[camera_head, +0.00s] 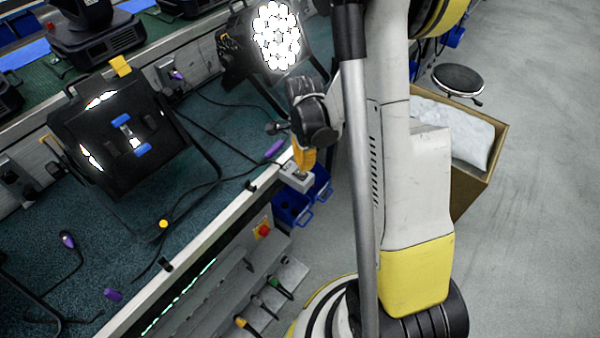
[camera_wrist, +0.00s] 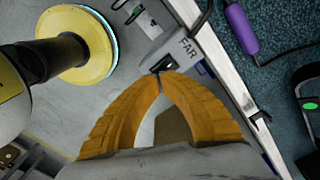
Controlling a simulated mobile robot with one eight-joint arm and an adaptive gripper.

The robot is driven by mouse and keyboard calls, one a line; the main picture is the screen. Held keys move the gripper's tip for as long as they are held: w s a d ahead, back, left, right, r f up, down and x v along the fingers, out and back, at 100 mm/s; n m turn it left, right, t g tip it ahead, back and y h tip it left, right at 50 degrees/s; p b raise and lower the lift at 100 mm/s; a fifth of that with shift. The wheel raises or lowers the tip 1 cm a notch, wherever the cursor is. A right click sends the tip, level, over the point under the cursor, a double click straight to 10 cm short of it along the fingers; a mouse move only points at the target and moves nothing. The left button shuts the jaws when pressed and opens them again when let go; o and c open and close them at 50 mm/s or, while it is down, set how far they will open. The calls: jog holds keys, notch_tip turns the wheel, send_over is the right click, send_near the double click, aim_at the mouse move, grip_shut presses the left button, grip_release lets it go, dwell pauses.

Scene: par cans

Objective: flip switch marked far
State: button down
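A small grey switch box (camera_wrist: 190,47) marked FAR shows in the wrist view just beyond my fingertips. A small black switch (camera_wrist: 162,64) sits on its face, partly hidden by the tips. In the head view the box (camera_head: 297,180) is at the outer edge of the bench. My gripper (camera_wrist: 159,74) has yellow-orange fingers that meet at their tips, with nothing seen between them. In the head view my gripper (camera_head: 302,168) points down right over the box. I cannot tell whether the tips touch the switch.
A lit par can (camera_head: 272,38) stands at the back of the bench, and a dark fixture (camera_head: 122,135) stands to the left. Another grey box (camera_head: 15,175) sits at far left. Cables and purple connectors lie on the bench (camera_head: 215,165). Blue bins (camera_head: 292,207) hang below its edge.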

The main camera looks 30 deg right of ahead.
aim_at(303, 174)
jog(key=shift+f+b, duration=1.55)
jog(key=shift+f, duration=0.3)
dwell(1.1)
jog(key=shift+r, duration=0.1)
jog(key=shift+r+p, duration=2.45)
jog(key=shift+r, duration=1)
jog(key=s+a+r+n+t, duration=0.3)
jog(key=s+a+r+n, duration=0.2)
jog(key=r+n, duration=0.5)
jog(key=s+a+r+n+t, duration=0.4)
jog(key=a+r+n, duration=0.4)
jog(key=r+n, duration=0.2)
jog(key=shift+s+a+r, duration=0.25)
jog(key=shift+s+r, duration=0.1)
jog(key=shift+s, duration=0.55)
